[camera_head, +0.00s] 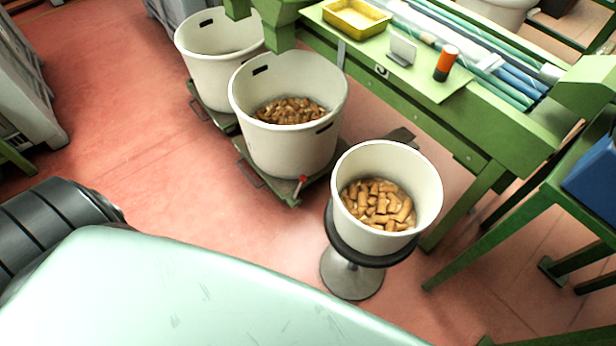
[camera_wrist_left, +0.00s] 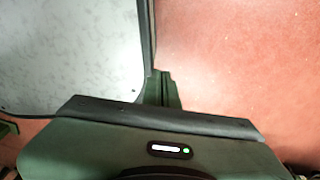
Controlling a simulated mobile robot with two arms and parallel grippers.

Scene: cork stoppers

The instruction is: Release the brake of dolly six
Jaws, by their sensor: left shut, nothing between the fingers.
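A low green dolly (camera_head: 241,147) carries a white tub (camera_head: 288,150) of corks. A small lever with a red tip (camera_head: 302,180) stands at its near corner; I cannot tell its brake state. A second dolly (camera_head: 196,98) lies behind it under another white tub (camera_head: 207,62). No readable number shows on either dolly, so I cannot tell which is six. My left gripper (camera_wrist_left: 160,88) shows in the left wrist view, shut and empty, over bare red floor beside a pale panel. It is not visible in the head view. My right gripper is in neither view.
A white tub of corks (camera_head: 404,242) stands on a round pedestal stool (camera_head: 352,276) at centre right. A green workbench (camera_head: 465,118) with a yellow tray (camera_head: 356,18) runs along the upper right. Red floor (camera_head: 130,120) is clear left of the dollies.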

